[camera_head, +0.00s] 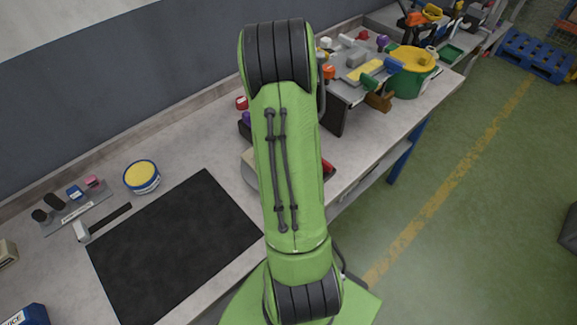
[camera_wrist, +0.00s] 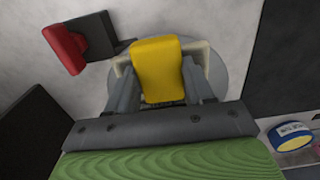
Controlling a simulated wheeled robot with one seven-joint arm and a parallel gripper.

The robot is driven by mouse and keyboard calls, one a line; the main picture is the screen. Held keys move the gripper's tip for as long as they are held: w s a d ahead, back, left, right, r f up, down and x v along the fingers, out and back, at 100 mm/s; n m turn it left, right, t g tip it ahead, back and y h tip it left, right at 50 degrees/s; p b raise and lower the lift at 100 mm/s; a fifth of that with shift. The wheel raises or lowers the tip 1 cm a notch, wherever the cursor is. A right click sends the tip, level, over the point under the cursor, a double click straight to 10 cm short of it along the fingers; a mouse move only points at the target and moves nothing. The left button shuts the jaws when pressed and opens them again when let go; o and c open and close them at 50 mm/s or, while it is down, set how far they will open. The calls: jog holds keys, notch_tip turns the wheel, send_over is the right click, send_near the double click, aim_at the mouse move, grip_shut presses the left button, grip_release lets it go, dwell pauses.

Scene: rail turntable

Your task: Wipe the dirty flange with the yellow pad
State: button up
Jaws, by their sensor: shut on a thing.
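In the wrist view my gripper (camera_wrist: 160,68) is shut on the yellow pad (camera_wrist: 158,72), a rounded block between its two fingers. Below the pad lies a round grey disc (camera_wrist: 219,78) on the pale bench top, mostly covered by the pad and fingers. I cannot tell whether this disc is the flange or the turntable, and no dirt shows on it. Whether the pad touches it is also unclear. In the head view my arm hides the gripper and pad.
A red block (camera_wrist: 64,48) with a dark plate lies beside the disc. A black mat (camera_head: 175,245) covers the front bench, with a blue and yellow tin (camera_head: 141,178) behind it. A yellow and green bucket (camera_head: 410,75) stands at the bench's far end, near several small items.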

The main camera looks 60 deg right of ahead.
jog(key=shift+f, duration=0.15)
jog(key=shift+s+d, duration=0.15)
jog(key=shift+d, duration=0.35)
jog(key=shift+s+d, duration=0.15)
jog(key=shift+d, duration=0.35)
jog(key=shift+s+d, duration=0.15)
jog(key=shift+d, duration=0.85)
jog(key=shift+a, duration=0.15)
jog(key=shift+a+f+b, duration=0.15)
jog(key=shift+a+b, duration=0.2)
jog(key=shift+a, duration=0.6)
jog(key=shift+w+a, duration=0.15)
jog(key=shift+w, duration=0.05)
